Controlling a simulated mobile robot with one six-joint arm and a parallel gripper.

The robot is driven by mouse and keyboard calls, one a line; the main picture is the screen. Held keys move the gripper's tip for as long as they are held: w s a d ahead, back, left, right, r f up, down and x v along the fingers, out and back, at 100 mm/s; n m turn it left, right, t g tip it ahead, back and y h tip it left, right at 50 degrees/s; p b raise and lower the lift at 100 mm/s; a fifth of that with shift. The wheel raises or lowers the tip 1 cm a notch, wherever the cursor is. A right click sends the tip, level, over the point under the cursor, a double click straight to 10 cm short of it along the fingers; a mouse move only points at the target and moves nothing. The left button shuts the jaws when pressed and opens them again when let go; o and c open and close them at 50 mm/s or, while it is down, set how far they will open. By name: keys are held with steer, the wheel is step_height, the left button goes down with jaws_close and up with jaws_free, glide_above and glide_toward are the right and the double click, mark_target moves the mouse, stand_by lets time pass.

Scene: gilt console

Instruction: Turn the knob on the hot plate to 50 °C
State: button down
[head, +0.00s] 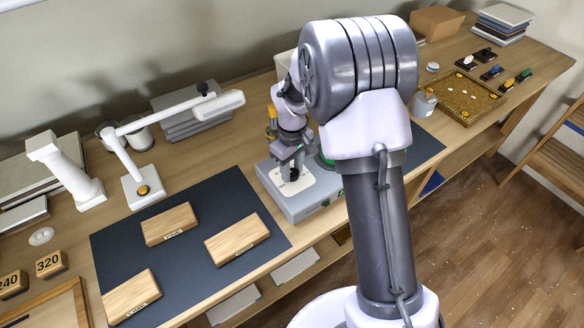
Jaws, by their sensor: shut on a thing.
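The hot plate (312,207) is a grey box standing near the front edge of the console, right of the middle of the picture. A white dial face (302,188) shows on its top; its marks are too small to read. My gripper (291,172) points down over this dial, with its dark fingers at the dial's middle. It is shut on what appears to be the knob, which the fingers mostly hide. I cannot tell the knob's setting. My arm hides the right part of the hot plate.
A dark mat (190,285) with several wooden blocks lies left of the hot plate. A white lamp (145,185) stands behind the mat.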

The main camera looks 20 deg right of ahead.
steer(key=m, duration=0.7)
steer(key=m+b, duration=0.1)
steer(key=m, duration=0.3)
steer(key=m+b, duration=0.1)
steer(key=m, duration=0.3)
steer(key=m+b, duration=0.1)
steer(key=m, duration=0.4)
steer(key=shift+m+b, duration=0.3)
steer(key=shift+m, duration=0.1)
steer(key=m+b, duration=0.1)
steer(key=m, duration=0.4)
steer(key=shift+b, duration=0.3)
steer(key=shift+m, duration=0.4)
steer(key=c, duration=0.9)
jaws_free()
steer(key=shift+c, duration=0.2)
